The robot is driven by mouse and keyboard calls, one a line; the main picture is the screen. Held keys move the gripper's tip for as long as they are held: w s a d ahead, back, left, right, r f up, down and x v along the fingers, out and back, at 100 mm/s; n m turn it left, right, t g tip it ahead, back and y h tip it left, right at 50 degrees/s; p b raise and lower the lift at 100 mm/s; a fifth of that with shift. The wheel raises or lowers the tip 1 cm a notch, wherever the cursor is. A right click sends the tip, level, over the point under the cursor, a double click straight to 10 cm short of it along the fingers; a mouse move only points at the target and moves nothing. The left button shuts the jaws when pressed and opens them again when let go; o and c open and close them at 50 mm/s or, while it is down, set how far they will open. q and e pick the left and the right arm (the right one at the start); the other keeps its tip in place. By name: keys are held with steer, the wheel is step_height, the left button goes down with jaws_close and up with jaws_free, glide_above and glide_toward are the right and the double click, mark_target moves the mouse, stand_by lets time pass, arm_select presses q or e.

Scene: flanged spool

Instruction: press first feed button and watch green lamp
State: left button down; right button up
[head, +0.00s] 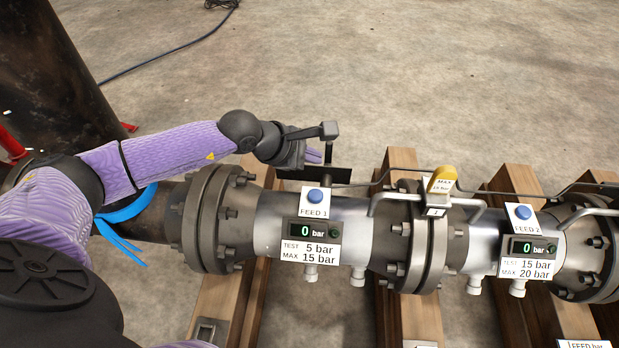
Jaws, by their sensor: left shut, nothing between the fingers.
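The FEED 1 panel (314,212) stands on the left section of the flanged spool (268,215), with a round blue button (315,195) on it. Below it a display (315,231) reads 0 bar in green digits, above a label of TEST 5 bar and MAX 15 bar. My left gripper (328,155) is shut and empty, just above and behind the FEED 1 button in the picture, apart from it. No separate green lamp can be made out. My right gripper is out of view.
A FEED 2 panel (522,219) with its own blue button and a 0 bar display is on the right section. A yellow handle (441,178) and thin pipes rise between them. Wooden beams (235,300) support the spool. A dark column (48,75) stands back left.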

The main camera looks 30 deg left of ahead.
mark_target(312, 195)
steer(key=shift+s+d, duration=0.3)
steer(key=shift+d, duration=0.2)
arm_select(q)
step_height(312, 195, down, 8)
steer(key=b, duration=0.5)
steer(key=shift+r+b, duration=0.15)
steer(key=shift+b, duration=0.2)
steer(key=shift+f+b, duration=0.3)
steer(key=shift+f, duration=0.25)
steer(key=shift+r, duration=0.1)
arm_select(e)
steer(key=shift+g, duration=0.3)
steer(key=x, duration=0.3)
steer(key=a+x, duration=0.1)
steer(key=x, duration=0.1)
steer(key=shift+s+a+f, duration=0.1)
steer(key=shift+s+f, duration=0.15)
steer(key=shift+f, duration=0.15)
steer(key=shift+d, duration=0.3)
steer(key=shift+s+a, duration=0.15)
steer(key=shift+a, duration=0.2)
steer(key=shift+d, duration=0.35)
